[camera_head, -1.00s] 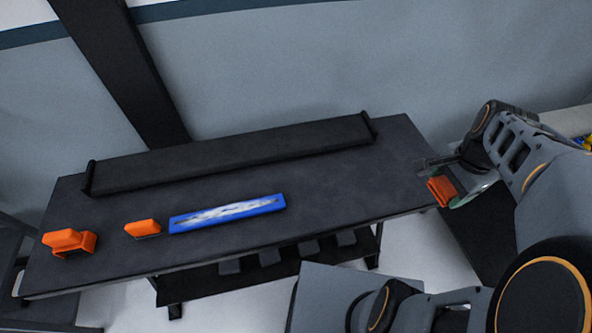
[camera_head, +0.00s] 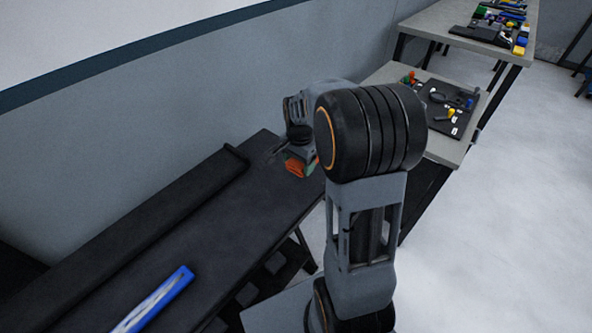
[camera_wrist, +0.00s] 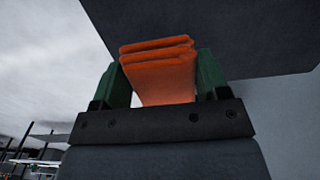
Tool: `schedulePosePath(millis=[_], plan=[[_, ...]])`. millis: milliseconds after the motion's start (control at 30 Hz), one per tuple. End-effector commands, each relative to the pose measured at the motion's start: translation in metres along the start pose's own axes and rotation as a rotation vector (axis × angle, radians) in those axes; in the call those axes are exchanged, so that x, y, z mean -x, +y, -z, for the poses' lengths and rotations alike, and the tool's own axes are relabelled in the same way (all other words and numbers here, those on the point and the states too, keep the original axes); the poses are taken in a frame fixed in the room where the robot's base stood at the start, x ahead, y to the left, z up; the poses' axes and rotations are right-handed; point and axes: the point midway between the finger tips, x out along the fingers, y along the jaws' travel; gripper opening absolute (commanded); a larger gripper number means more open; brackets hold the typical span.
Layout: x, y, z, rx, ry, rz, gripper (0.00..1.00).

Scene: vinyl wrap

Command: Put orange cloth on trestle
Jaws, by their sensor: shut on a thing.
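The orange cloth (camera_wrist: 158,75) is folded and held between the two green fingers of my gripper (camera_wrist: 160,82) in the wrist view. In the head view, the orange cloth (camera_head: 295,167) shows at the end of my arm, and my gripper (camera_head: 300,162) is partly hidden by my arm. The cloth appears near the right end of the dark trestle table (camera_head: 215,225). I cannot tell whether it touches the top. In the wrist view a dark flat surface (camera_wrist: 245,35) lies beyond the cloth.
A long dark roll or bar (camera_head: 150,222) lies along the table's back edge. A blue and white strip (camera_head: 155,303) lies near the front. A grey side table (camera_head: 385,75) with small tools on a dark board (camera_head: 440,108) stands behind on the right. The table's right part looks clear.

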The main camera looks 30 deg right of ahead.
Motion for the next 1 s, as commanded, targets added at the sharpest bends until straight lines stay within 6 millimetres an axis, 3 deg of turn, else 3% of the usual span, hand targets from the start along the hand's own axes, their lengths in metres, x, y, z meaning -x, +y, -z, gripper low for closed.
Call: schedulePosePath(millis=[367,633,1000], plan=[[-0.019,-0.014,0.007,-0.001,0.0,-0.001,0.46],[-0.05,-0.015,0.008,-0.001,-0.001,-0.001,0.46],[-0.054,-0.015,0.008,-0.001,0.0,0.0,0.46]])
